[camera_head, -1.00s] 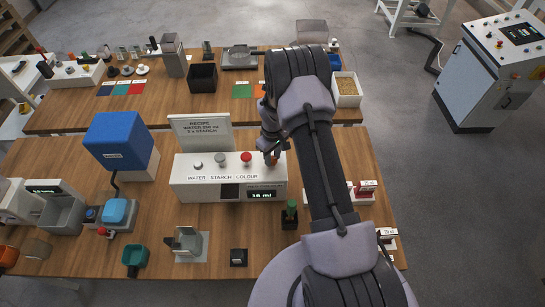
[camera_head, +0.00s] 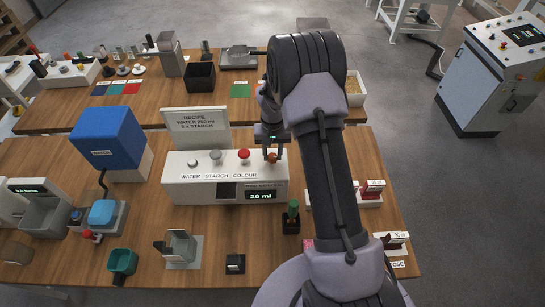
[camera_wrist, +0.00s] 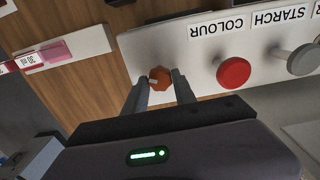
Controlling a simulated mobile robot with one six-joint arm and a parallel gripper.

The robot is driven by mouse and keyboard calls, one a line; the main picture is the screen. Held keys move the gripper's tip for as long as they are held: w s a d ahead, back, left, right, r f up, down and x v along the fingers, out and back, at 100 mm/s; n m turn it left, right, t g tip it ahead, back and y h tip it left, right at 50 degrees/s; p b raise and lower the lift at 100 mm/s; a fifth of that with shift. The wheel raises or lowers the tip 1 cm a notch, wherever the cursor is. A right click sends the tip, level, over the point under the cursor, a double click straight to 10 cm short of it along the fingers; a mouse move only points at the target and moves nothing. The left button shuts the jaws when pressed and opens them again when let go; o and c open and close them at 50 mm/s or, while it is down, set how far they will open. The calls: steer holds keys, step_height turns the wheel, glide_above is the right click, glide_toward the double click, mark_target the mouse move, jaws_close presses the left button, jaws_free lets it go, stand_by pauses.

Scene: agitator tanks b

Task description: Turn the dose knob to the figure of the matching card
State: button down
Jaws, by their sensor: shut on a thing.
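The dose knob is a small orange knob (camera_head: 271,158) at the right end of the white dosing box (camera_head: 185,191). In the wrist view the orange knob (camera_wrist: 160,77) sits between my two fingertips. My gripper (camera_head: 270,152) is shut on it from above. The box display (camera_head: 261,195) reads 20 ml. In the wrist view a pink piece (camera_wrist: 55,51) sits beside a label that seems to read 30 ml.
Grey and red buttons (camera_head: 244,156) line the box top, left of the knob. A recipe board (camera_head: 199,120) stands behind it. A dark pot with a green-topped item (camera_head: 292,216) stands in front. A blue-topped dispenser (camera_head: 108,135) is to the left. My arm hides part of the right side.

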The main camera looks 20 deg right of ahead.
steer(key=shift+r+m+b, duration=0.1)
steer(key=shift+m+b, duration=0.25)
steer(key=shift+m, duration=0.15)
steer(key=c, duration=1)
jaws_free()
step_height(320, 180, up, 17)
steer(key=shift+r+p, duration=0.15)
steer(key=shift+p, duration=0.45)
